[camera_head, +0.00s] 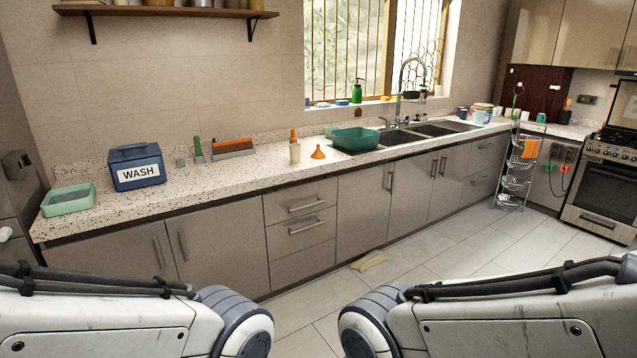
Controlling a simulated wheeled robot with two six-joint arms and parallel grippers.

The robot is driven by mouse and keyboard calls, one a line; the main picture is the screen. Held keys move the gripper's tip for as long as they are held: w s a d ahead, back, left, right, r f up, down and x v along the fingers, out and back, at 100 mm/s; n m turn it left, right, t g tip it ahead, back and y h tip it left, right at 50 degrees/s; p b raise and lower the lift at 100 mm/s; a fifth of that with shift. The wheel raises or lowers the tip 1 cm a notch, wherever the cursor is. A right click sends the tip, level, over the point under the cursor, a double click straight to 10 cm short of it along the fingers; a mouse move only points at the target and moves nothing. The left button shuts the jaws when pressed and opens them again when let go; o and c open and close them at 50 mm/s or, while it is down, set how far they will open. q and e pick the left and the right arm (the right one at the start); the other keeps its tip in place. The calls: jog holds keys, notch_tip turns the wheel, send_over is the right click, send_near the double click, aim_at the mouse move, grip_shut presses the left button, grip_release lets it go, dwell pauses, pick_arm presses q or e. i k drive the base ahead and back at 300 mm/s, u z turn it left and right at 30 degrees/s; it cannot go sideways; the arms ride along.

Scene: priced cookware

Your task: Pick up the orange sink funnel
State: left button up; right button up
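A small orange funnel (318,153) stands on the speckled countertop (230,178), left of the green basin and right of a pale bottle with an orange top. It looks wide at the bottom and narrow at the top. My two arms show at the bottom left and bottom right, well short of the counter. Both grippers are outside the picture, so their state is hidden. Nothing touches the funnel except the counter under it.
A green basin (356,139) stands right of the funnel, beside the sink (397,137). The bottle (294,150) stands close on its left. A blue WASH box (136,167) and green tray (69,200) are farther left. A cloth (369,260) lies on the floor. The counter before the funnel is clear.

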aim_at(317, 154)
jog(key=z, duration=0.25)
jog(key=i, duration=4.5)
jog(key=u, duration=0.15)
